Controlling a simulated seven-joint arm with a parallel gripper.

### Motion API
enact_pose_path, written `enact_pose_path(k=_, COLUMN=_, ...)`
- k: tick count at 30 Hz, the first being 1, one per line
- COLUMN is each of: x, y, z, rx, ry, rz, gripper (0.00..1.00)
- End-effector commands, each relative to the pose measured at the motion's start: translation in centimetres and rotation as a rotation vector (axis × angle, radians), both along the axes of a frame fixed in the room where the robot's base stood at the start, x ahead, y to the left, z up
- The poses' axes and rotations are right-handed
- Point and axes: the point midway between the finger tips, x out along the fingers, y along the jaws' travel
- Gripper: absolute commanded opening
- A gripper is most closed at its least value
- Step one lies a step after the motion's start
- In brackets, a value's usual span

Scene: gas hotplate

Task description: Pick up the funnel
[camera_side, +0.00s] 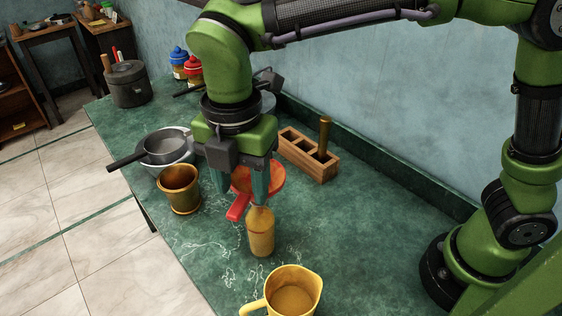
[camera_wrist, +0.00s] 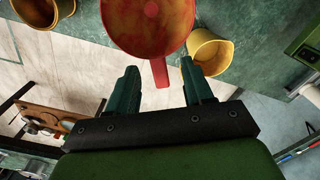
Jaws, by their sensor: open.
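The red-orange funnel (camera_side: 273,180) appears to sit on top of an amber bottle (camera_side: 260,236), with its spout end hard to make out. Its red handle (camera_side: 238,207) sticks out toward the front left. In the wrist view the funnel's bowl (camera_wrist: 147,22) is at the top centre, and its handle points down between my fingertips. My gripper (camera_side: 244,196) is open at the funnel, and its fingers hide part of the bowl in the side view. In the wrist view my gripper (camera_wrist: 159,75) has one finger on each side of the handle, with gaps visible.
A yellow jug (camera_side: 292,291) stands in front of the bottle. A brass pot (camera_side: 180,190) and a bowl with a dark-handled pan (camera_side: 165,147) stand to the left. A wooden box (camera_side: 310,160) is behind, near the wall. The green counter (camera_side: 375,220) is clear to the right.

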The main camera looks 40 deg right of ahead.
Motion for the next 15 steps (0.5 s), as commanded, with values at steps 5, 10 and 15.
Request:
enact_pose_path(k=5, x=0.0, y=0.1, z=-1.2, rx=-0.001, ry=0.002, rz=0.0, gripper=0.51)
enact_pose_path(k=10, x=-0.1, y=0.5, z=-3.8, rx=-0.002, ry=0.002, rz=0.0, gripper=0.51)
enact_pose_path(k=15, x=0.0, y=0.5, z=-5.5, rx=0.0, ry=0.0, rz=-0.001, gripper=0.51)
